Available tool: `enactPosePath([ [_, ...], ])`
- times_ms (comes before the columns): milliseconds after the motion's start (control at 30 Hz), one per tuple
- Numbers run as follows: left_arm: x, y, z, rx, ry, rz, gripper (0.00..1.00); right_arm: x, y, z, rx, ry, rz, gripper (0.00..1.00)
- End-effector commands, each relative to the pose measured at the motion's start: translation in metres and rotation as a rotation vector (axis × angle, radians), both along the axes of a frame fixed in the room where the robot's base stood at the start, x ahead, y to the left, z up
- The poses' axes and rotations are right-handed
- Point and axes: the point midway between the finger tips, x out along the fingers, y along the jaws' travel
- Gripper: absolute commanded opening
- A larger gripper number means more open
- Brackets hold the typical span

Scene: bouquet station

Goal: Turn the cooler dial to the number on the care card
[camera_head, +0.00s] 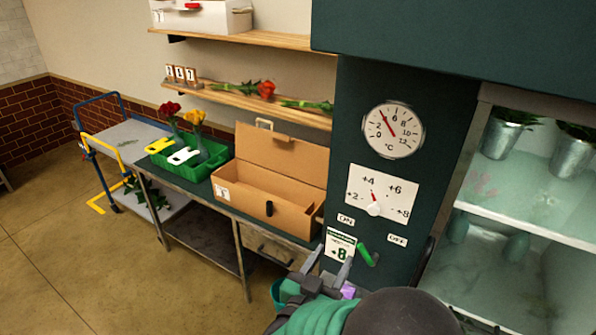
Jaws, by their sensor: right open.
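The cooler dial is a white plate (382,190) marked +2, +4, +6 and +8 on the dark green cooler front. Its round white knob (374,209) has a red pointer that points up, close to +4. The care card (340,243) is white with a green header and reads +8; it is below and left of the dial. My right gripper (329,262) is open, with its fingers up in front of the card's lower part. It is below the knob and apart from it; nothing shows between the fingers. My left gripper is not in view.
A round °C gauge (393,130) is above the dial. A green handle (367,255) sticks out right of the card. Small labels (397,240) flank the area below the dial. An open cardboard box (262,202) stands on the bench at left. Glass cooler shelves (530,215) are at right.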

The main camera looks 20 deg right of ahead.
Motion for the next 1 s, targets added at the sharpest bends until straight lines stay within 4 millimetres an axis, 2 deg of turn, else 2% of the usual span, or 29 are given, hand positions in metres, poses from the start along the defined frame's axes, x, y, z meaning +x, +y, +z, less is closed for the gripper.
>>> enactPosePath([
  [33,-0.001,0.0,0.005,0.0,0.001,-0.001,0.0,-0.008,-0.002,0.01,-0.024,-0.008,-0.029,0.5],
  [167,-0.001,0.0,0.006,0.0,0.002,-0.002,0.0,-0.007,-0.012,0.012,-0.04,-0.017,-0.058,0.5],
  [333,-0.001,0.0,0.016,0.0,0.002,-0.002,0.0,0.021,-0.038,0.011,-0.041,-0.011,-0.059,0.5],
  [700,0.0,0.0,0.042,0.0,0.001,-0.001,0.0,0.085,-0.11,0.01,-0.041,-0.011,-0.056,0.5],
  [833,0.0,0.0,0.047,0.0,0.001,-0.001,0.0,0.097,-0.126,0.01,-0.039,-0.013,-0.055,0.5],
  [1000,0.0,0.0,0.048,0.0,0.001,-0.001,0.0,0.104,-0.133,0.007,-0.039,-0.012,-0.052,0.5],
])
